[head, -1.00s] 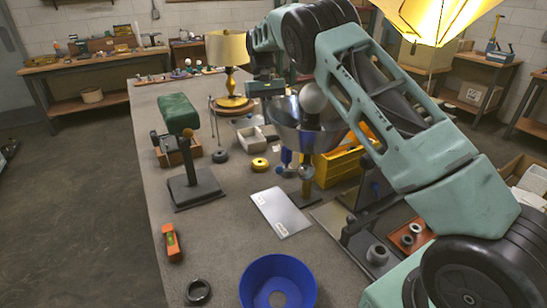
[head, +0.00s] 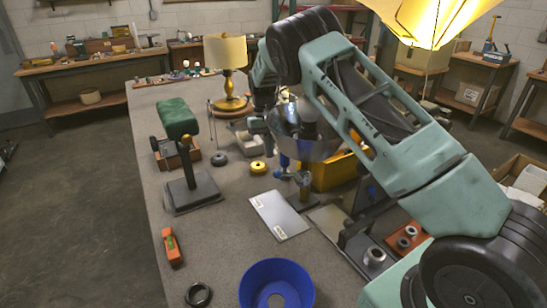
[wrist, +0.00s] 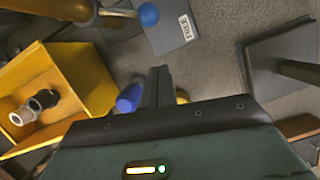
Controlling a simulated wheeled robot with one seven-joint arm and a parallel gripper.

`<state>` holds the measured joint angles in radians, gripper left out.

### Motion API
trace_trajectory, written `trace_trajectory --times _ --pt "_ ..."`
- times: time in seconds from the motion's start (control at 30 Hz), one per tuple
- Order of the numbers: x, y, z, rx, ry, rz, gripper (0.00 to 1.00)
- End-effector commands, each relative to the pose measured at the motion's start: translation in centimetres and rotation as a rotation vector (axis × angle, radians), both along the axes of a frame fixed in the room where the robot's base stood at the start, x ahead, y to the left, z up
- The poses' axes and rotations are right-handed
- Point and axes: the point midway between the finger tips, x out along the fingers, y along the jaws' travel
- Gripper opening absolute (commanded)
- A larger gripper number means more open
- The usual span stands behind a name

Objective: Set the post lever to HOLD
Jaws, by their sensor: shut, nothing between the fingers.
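A brass-coloured post (wrist: 75,8) stands at the top left of the wrist view. A short rod runs from it to a blue ball knob (wrist: 148,14), beside a grey plate (wrist: 172,38) labelled FREE. No HOLD label can be read. In the head view the post (head: 304,188) stands just right of the pale plate (head: 279,215), partly crowded by other parts. My gripper (wrist: 157,82) is shut and empty, apart from the knob, with a blue cylinder (wrist: 130,98) close beside its fingers. In the head view my gripper is above and behind the post, its fingertips unclear.
A yellow bin (wrist: 68,82) lies left of my gripper. A shiny metal bowl shape (head: 310,140) is close to my arm. A green-topped stand (head: 190,185), blue bowl (head: 277,285) and lit lamp shade (head: 430,20) are around.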

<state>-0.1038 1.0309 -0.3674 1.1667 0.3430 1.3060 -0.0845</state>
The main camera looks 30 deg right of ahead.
Motion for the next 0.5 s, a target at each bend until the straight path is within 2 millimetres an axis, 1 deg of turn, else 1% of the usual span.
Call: trace_trajectory --times 0.03,0.1,0.3,0.5 --pt "-0.5 0.1 -0.9 -0.001 0.006 0.000 0.00" --pt "-1.3 0.3 -0.7 0.001 0.002 0.000 0.00" --pt "-3.3 0.7 -1.2 0.001 0.002 0.000 0.00" --pt "-4.1 0.9 -1.5 0.002 0.000 -0.001 0.00"
